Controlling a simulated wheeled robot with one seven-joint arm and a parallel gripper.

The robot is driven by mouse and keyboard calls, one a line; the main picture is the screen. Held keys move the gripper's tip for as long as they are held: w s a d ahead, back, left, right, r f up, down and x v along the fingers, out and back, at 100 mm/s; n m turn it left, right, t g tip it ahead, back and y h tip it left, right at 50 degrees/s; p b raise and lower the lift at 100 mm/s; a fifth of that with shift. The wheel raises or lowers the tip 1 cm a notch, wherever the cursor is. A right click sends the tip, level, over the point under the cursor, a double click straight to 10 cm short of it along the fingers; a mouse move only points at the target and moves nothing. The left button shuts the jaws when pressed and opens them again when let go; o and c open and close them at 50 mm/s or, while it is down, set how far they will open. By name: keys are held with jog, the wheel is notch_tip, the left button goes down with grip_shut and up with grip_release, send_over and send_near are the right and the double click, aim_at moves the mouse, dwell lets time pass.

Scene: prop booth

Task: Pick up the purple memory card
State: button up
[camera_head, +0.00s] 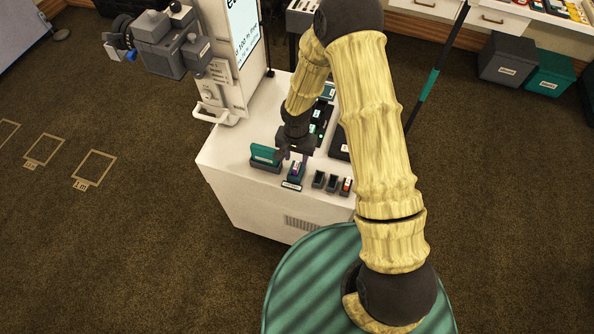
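The purple memory card (296,169) stands upright in a small dark holder near the front edge of the white cabinet (232,155). It is small in the head view, and its upper part is close to my gripper. My gripper (293,158) points down just above and behind the card. Its dark fingers appear spread apart, with a gap between them. I cannot tell whether either finger touches the card.
Several small dark holders (332,183) stand to the right, one with an orange-red card (346,185). A white machine with a screen (243,35) rises at the back left.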

aim_at(296, 166)
jog(key=shift+w+f+p, duration=0.2)
jog(key=shift+f+p, duration=0.5)
jog(key=shift+f, duration=1.65)
jog(key=shift+s+a, duration=0.15)
grip_shut()
